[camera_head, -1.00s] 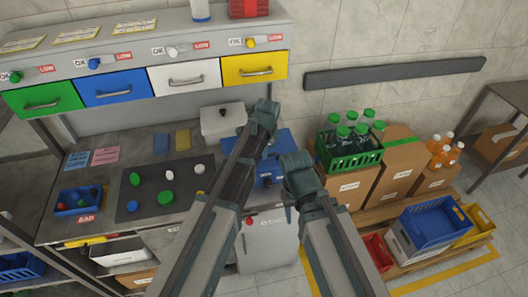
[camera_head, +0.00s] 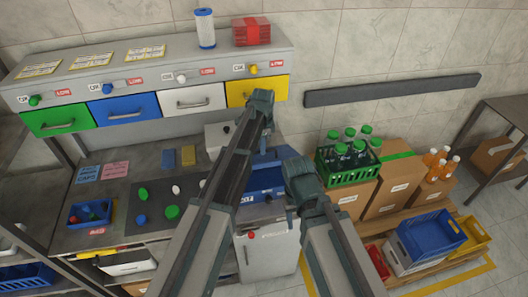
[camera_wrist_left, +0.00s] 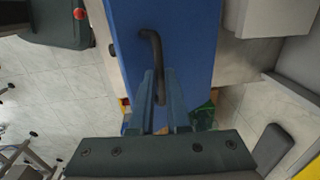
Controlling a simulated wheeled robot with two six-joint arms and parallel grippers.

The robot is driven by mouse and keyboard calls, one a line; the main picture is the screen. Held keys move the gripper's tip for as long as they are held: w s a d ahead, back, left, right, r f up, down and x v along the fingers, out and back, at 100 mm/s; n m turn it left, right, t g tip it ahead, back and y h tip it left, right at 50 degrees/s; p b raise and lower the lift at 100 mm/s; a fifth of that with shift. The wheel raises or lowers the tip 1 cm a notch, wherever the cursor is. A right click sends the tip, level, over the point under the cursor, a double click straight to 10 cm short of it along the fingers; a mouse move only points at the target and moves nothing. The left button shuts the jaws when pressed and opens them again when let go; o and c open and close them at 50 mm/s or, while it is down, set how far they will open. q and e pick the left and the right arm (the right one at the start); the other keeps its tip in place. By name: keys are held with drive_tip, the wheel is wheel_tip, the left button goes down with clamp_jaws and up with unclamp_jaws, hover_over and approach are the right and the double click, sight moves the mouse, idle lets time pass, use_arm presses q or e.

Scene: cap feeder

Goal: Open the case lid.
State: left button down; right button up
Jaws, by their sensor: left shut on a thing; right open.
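The blue case (camera_head: 264,180) stands at the right end of the workbench, partly hidden behind my left arm. In the left wrist view its blue lid (camera_wrist_left: 187,40) fills the middle and carries a dark bent handle (camera_wrist_left: 149,42). My left gripper (camera_wrist_left: 160,78) is shut on that handle. In the head view my left gripper (camera_head: 262,98) is high above the case, in front of the yellow drawer. The lid's exact angle is hard to tell because my arm covers part of it. My right gripper (camera_head: 300,170) is open and empty, just right of the case.
A yellow drawer (camera_head: 272,90) is close behind my left gripper. A white box (camera_head: 215,138) stands left of the case. A green crate of bottles (camera_head: 346,172) and cardboard boxes (camera_head: 397,178) stand to the right. A dark mat with caps (camera_head: 157,190) lies on the left.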

use_arm(q)
drive_tip(key=shift+w+a+r+p, duration=0.25)
drive_tip(key=shift+w+r, duration=0.1)
drive_tip(key=shift+w, duration=0.35)
drive_tip(key=shift+w+a+r+p, duration=0.15)
drive_tip(key=shift+w+a+r, duration=0.15)
drive_tip(key=shift+w, duration=0.4)
drive_tip(key=c, duration=1.3)
unclamp_jaws()
drive_tip(key=o, duration=0.4)
drive_tip(key=shift+w+f, duration=0.25)
drive_tip(key=shift+s+r, duration=0.15)
drive_tip(key=shift+s, duration=0.1)
drive_tip(key=r+p, duration=1.2)
drive_tip(key=shift+s+d, duration=0.2)
drive_tip(key=shift+s, duration=0.15)
drive_tip(key=shift+f, duration=0.1)
